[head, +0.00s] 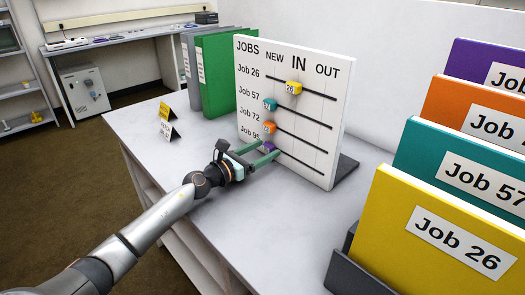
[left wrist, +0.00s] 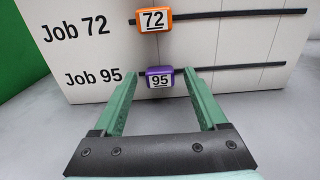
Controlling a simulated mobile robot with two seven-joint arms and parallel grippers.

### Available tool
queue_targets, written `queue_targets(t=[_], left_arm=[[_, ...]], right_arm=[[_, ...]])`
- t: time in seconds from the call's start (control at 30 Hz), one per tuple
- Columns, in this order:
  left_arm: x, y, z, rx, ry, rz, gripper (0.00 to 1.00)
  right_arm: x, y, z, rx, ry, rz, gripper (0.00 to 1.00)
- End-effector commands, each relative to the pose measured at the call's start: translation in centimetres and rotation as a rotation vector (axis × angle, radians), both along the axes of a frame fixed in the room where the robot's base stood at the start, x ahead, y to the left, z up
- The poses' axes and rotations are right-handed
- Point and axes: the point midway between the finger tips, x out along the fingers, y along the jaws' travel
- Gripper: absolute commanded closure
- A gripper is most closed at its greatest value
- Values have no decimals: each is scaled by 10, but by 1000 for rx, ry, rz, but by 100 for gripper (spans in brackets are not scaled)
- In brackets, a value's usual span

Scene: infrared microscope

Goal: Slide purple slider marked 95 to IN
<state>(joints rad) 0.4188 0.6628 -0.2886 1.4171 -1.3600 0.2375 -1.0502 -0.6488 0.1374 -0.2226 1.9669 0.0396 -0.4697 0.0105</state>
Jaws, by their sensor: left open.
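The white job board (head: 310,75) stands on the desk with columns NEW, IN and OUT. The purple slider marked 95 (head: 268,147) is on the bottom rail, in the NEW column. It also shows in the left wrist view (left wrist: 159,80). My left gripper (head: 268,154) is open at the board, with its green fingers pointing at it. In the left wrist view one fingertip is on each side of the purple slider, with a gap to each. I cannot tell whether the tips reach the slider's depth. My right gripper is not in view.
The orange 72 slider (left wrist: 153,19) is just above, in NEW, with the teal 57 slider (head: 270,105) higher. The yellow 26 slider (head: 294,88) is under IN. Green binders (head: 230,70) stand behind left. Coloured job folders (head: 430,230) stand at right. The bottom rail is clear to the right.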

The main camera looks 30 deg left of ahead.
Motion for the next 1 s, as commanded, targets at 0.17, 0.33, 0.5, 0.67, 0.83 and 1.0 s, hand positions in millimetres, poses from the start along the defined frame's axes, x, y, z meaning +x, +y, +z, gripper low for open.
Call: queue_targets(t=[0.17,0.33,0.5,0.67,0.83,1.0], left_arm=[[0,0,0,0,0,0,32],[0,0,0,0,0,0,51],[0,0,0,0,0,0,70],[0,0,0,0,0,0,88],[0,0,0,0,0,0,100],[0,0,0,0,0,0,100]], right_arm=[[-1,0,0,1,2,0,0],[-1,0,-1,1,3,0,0],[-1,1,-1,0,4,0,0],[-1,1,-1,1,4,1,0],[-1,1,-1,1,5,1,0],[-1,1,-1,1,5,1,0]])
